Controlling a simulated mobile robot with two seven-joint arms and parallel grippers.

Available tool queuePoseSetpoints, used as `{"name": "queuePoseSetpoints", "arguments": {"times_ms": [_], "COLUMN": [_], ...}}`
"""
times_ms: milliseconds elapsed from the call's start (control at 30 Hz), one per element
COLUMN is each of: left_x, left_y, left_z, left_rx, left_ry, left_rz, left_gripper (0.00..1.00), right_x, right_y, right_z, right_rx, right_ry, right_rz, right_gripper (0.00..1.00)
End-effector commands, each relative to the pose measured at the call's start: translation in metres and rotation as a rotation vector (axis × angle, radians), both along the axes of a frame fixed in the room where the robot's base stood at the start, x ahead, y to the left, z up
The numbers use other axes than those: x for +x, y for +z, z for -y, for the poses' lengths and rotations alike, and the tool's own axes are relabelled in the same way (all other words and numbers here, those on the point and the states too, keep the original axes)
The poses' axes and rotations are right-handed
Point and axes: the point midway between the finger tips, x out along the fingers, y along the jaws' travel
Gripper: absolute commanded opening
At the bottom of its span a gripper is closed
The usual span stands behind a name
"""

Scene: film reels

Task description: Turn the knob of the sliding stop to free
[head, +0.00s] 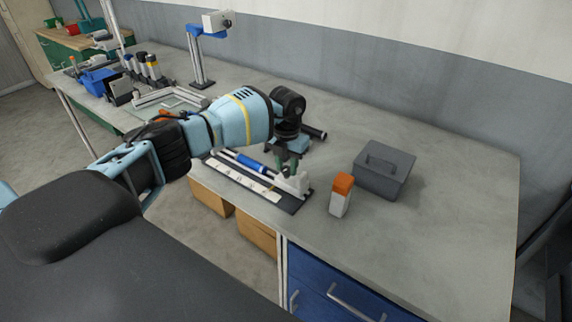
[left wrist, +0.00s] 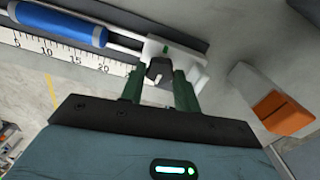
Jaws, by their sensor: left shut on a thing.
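The sliding stop is a white block (head: 299,184) at the right end of a dark rail with a white ruler scale (head: 238,184). In the left wrist view the stop (left wrist: 188,62) sits just past the 20 mark, with its dark knob (left wrist: 159,70) facing my fingers. My left gripper (head: 288,166) reaches down over the stop. Its green fingers (left wrist: 159,76) stand on either side of the knob and are shut on it. The fingers hide part of the knob, and I cannot read its setting. My right gripper is not in view.
A blue-handled tool (head: 250,162) lies along the rail. An orange-topped white block (head: 341,194) and a grey lidded box (head: 384,170) stand right of the stop. A blue-armed stand (head: 196,55) is farther back. The bench's right part is clear.

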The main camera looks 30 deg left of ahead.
Motion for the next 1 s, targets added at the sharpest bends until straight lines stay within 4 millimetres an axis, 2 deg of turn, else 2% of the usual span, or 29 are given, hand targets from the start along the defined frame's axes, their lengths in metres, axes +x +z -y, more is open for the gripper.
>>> {"name": "queuePoseSetpoints", "arguments": {"times_ms": [300,733,767,900,1000], "left_x": [-0.0003,-0.0003,-0.0003,-0.0002,-0.0002], "left_y": [-0.0004,-0.0004,-0.0004,-0.0004,-0.0004], "left_z": [0.0002,0.0002,0.0002,0.0002,0.0002], "left_rx": [0.0,0.0,0.0,0.0,0.0], "left_ry": [0.084,0.093,0.093,0.093,0.092], "left_rz": [-0.001,-0.001,-0.001,-0.001,-0.001], "left_gripper": [0.09,0.09,0.33,0.51,0.53], "right_x": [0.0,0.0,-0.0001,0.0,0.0], "right_y": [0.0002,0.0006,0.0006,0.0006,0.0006], "right_z": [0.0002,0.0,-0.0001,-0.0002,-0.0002], "right_rx": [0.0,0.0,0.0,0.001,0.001], "right_ry": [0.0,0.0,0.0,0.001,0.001], "right_rz": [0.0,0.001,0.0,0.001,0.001], "right_gripper": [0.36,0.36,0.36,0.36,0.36]}}
